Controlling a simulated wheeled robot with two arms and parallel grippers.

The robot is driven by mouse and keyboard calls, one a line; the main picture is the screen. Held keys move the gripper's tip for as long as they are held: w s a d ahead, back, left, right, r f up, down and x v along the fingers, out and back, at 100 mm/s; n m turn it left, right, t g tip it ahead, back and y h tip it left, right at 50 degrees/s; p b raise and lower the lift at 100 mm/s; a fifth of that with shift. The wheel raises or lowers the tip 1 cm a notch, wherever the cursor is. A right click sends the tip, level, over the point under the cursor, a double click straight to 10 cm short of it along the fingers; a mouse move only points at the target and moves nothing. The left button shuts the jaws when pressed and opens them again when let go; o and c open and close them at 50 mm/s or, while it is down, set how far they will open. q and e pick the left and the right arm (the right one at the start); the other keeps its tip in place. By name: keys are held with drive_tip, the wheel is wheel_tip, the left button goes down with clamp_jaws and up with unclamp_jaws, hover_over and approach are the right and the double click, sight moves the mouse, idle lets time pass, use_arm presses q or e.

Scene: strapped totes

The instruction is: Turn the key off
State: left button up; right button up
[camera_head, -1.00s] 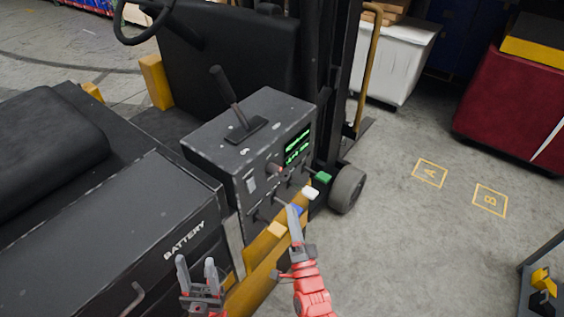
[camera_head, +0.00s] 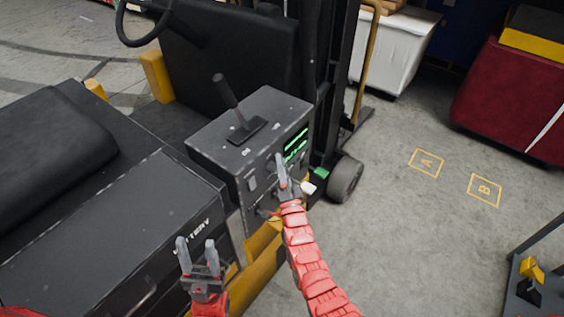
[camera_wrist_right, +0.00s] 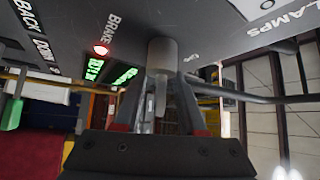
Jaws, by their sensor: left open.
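In the right wrist view a grey round key barrel (camera_wrist_right: 163,54) projects from the dark panel, with a narrow grey piece, seemingly the key (camera_wrist_right: 160,96), extending from it between my fingers. My right gripper (camera_wrist_right: 166,84) has a finger on either side of it, with gaps visible; contact is not clear. In the head view my right gripper (camera_head: 281,170) is at the front face of the dark control box (camera_head: 221,150) and hides the key there. My left gripper (camera_head: 196,244) is open and empty, in front of the battery case.
A red lamp (camera_wrist_right: 101,48) is lit beside the BRAKE label, near a green display (camera_head: 296,144). A lever (camera_head: 229,92) stands on the box. The battery case (camera_head: 120,225) is left.

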drive_tip(key=shift+w, duration=0.1)
drive_tip(key=shift+c, duration=0.3)
clamp_jaws()
